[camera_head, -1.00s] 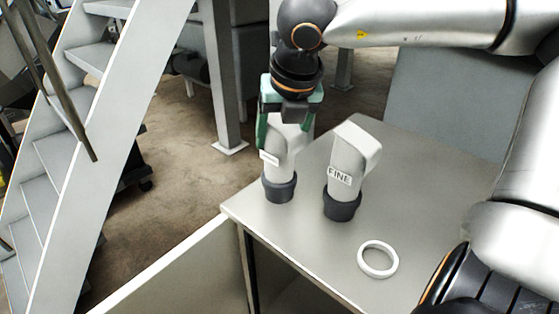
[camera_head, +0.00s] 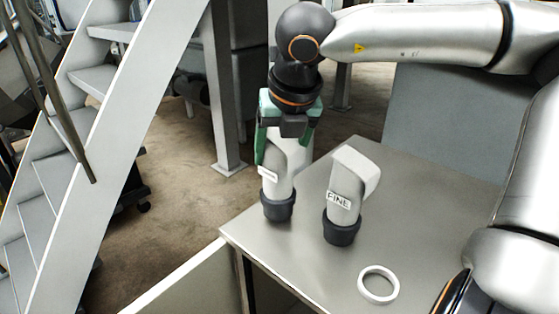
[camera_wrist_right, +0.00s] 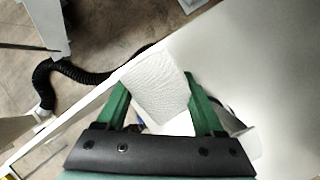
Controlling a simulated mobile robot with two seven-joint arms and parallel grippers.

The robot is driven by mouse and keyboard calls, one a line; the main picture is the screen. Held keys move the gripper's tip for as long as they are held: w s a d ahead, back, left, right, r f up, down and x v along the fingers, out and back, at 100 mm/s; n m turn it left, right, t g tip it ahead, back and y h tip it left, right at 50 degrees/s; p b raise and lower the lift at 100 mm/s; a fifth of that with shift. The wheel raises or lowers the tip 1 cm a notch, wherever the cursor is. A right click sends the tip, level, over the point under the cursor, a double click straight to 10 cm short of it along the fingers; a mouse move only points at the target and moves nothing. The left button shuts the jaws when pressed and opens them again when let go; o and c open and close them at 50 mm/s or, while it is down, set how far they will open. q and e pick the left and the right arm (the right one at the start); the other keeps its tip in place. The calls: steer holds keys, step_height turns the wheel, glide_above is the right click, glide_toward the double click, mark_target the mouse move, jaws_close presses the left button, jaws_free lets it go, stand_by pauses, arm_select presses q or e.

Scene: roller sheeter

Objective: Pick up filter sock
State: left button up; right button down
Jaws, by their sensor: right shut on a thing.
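Two pale grey filter socks with dark collars at the bottom are in the head view. The left filter sock (camera_head: 285,182) is upright near the table's left corner, with a small white label on its side. My right gripper (camera_head: 287,150), with green fingers, is shut on its upper part from above. In the right wrist view the held sock's pale textured top (camera_wrist_right: 158,84) shows between the green fingers. Whether its collar touches the table is unclear. The other sock (camera_head: 352,178), labelled FINE, stands close on its right. My left gripper is not in view.
A white ring (camera_head: 379,284) lies on the grey table (camera_head: 430,205) in front of the FINE sock. The table's right part is clear. A metal staircase (camera_head: 115,95) and a post (camera_head: 222,90) stand to the left and behind.

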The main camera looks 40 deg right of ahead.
steer(key=s+a+r+b, duration=0.1)
steer(key=s+a+r, duration=0.1)
steer(key=s+r, duration=0.3)
steer(key=s+a+r+b, duration=0.1)
steer(key=s+a+r, duration=0.1)
steer(key=s+r, duration=0.4)
steer(key=shift+s+a+r, duration=0.2)
steer(key=shift+s+a, duration=0.2)
steer(key=shift+s, duration=0.75)
